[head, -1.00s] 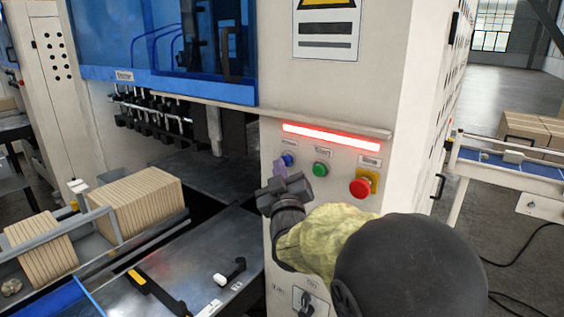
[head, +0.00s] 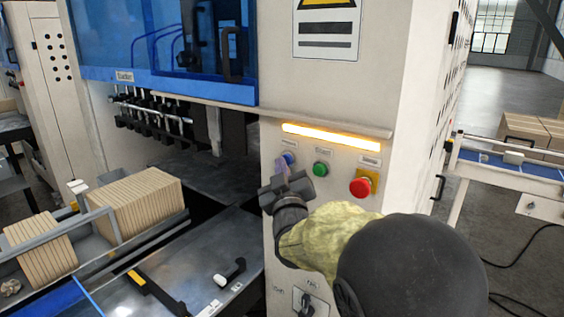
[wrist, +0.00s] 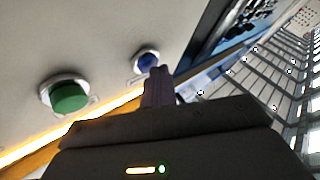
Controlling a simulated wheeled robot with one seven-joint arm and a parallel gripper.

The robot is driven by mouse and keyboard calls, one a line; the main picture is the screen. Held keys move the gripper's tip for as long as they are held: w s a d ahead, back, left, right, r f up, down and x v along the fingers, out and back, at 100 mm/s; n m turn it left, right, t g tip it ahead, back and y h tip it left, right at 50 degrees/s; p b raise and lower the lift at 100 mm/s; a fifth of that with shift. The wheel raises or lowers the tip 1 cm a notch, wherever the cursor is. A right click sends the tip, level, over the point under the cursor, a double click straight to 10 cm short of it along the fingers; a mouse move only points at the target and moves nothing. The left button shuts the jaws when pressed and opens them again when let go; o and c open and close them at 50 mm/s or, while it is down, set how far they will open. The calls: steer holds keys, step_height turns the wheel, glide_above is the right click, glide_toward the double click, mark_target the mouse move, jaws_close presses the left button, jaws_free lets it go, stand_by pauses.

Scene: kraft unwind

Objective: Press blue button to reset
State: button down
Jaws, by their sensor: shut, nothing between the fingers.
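The blue button (head: 288,158) sits at the left end of a row of controls on the machine's cream panel. It also shows in the wrist view (wrist: 148,62), just beyond my fingertips. My gripper (head: 279,168) is shut and empty, with its purplish fingers together right beside the button's lower left. In the wrist view the fingers (wrist: 158,76) overlap the button's lower edge. I cannot tell whether they touch it. The light bar (head: 331,137) above the buttons glows amber.
A green button (head: 320,169) and a red mushroom button (head: 360,187) on a yellow base sit to the right. A rotary switch (head: 304,302) is lower down. A metal ledge (head: 290,118) juts out above the light bar. Stacked cardboard (head: 135,205) lies at left.

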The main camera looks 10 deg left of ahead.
steer(key=shift+s+a+b, duration=0.3)
steer(key=shift+s+b, duration=0.15)
steer(key=shift+s, duration=0.45)
steer(key=shift+f, duration=0.1)
steer(key=s, duration=0.1)
steer(key=s+a, duration=0.1)
steer(key=s, duration=0.1)
steer(key=s+a+b, duration=0.1)
steer(key=shift+s, duration=0.3)
steer(key=shift+d, duration=0.1)
stand_by(0.5)
